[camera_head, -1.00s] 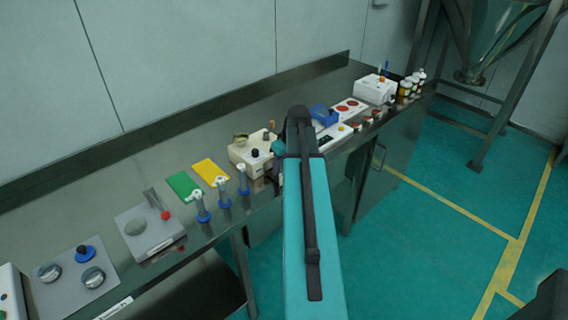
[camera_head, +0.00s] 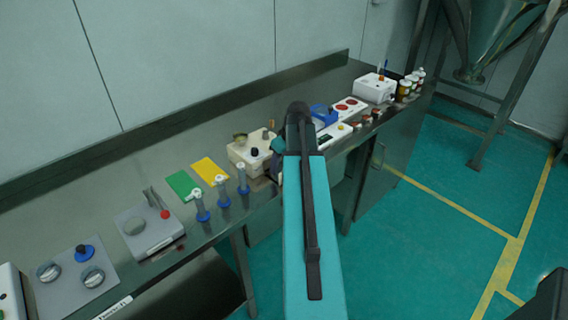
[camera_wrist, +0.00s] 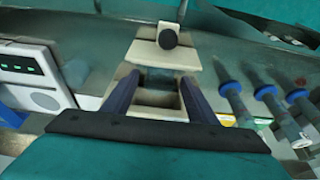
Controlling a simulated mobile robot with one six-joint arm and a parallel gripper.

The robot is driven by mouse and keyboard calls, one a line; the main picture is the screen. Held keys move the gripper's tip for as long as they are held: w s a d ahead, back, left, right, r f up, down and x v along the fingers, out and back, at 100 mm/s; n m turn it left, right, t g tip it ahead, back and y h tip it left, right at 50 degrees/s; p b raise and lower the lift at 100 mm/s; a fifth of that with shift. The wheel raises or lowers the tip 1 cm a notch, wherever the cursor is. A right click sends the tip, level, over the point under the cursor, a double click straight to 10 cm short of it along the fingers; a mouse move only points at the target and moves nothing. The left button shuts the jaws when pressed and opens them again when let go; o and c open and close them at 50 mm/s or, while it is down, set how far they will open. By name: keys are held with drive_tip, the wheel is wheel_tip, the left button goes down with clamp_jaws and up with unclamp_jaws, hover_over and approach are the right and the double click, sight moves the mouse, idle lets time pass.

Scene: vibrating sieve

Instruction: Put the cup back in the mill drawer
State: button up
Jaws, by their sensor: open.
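The mill (camera_head: 246,153) is a cream block with a dark knob, standing on the bench left of my arm in the head view. It also shows in the wrist view (camera_wrist: 170,57), with its round dark knob at the top. My gripper (camera_wrist: 159,84) is open, its two dark blue fingers pointing at the mill. Between the fingers is a cream, open-topped box-like part (camera_wrist: 158,112) with a dark recess, in front of the mill body. I cannot tell whether this is the drawer, the cup or both. My arm hides the gripper in the head view.
Several blue-based upright tools (camera_head: 222,191) stand left of the mill, close to my gripper's right in the wrist view (camera_wrist: 270,95). Green (camera_head: 184,185) and yellow (camera_head: 209,171) cards lie behind them. A white device with a display (camera_wrist: 32,75) is on the other side.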

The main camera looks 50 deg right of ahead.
drive_tip(key=b+v, duration=0.2)
drive_tip(key=v, duration=0.9)
drive_tip(key=shift+r, duration=0.2)
idle(0.7)
drive_tip(key=shift+s, duration=0.15)
